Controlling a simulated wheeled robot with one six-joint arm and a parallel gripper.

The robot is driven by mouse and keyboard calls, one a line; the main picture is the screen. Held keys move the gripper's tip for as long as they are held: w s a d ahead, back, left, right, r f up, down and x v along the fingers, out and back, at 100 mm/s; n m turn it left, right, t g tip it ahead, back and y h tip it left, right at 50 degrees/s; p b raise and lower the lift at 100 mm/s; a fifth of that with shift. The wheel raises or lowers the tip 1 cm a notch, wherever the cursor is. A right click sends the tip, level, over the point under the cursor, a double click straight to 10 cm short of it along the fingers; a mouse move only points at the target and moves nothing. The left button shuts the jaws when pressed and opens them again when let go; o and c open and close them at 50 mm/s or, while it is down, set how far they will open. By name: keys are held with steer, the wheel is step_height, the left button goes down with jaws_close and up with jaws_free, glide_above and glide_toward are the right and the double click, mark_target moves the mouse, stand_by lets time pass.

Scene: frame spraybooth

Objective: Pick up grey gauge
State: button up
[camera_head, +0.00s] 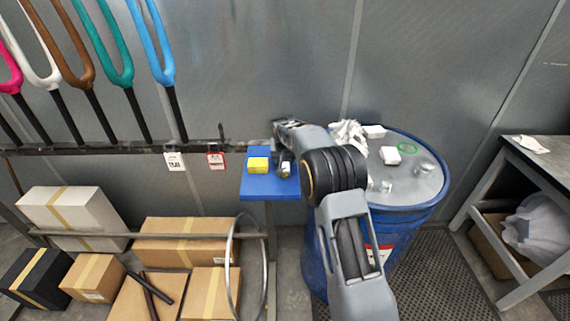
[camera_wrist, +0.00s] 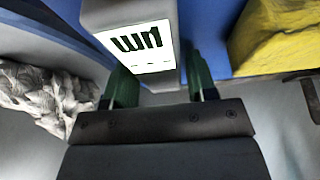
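The grey gauge (camera_wrist: 132,12) shows large in the wrist view, a grey body with a white label and black lettering that appears upside down. My gripper (camera_wrist: 161,82) is open, with one dark green finger on either side of the gauge's near end. The left finger looks close to the gauge and a small gap shows at the right finger; I cannot tell whether either touches. In the head view my gripper (camera_head: 285,158) is over the blue shelf (camera_head: 270,188), and the arm hides most of the gauge there.
A yellow block (camera_head: 258,164) sits on the shelf left of the gripper; it also shows in the wrist view (camera_wrist: 285,38). A blue drum (camera_head: 415,200) at the right holds white crumpled cloth (camera_head: 348,134) and small items. Frames hang left; boxes lie below.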

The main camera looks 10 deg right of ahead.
steer(key=c, duration=0.7)
steer(key=shift+r, duration=0.5)
step_height(320, 180, up, 3)
steer(key=shift+a+f+b, duration=0.15)
steer(key=shift+f+b, duration=0.05)
steer(key=shift+b, duration=0.1)
steer(key=s+a+r+b, duration=0.3)
steer(key=s+a+r, duration=0.5)
steer(key=a, duration=0.3)
steer(key=shift+a+r, duration=0.15)
steer(key=shift+r, duration=0.65)
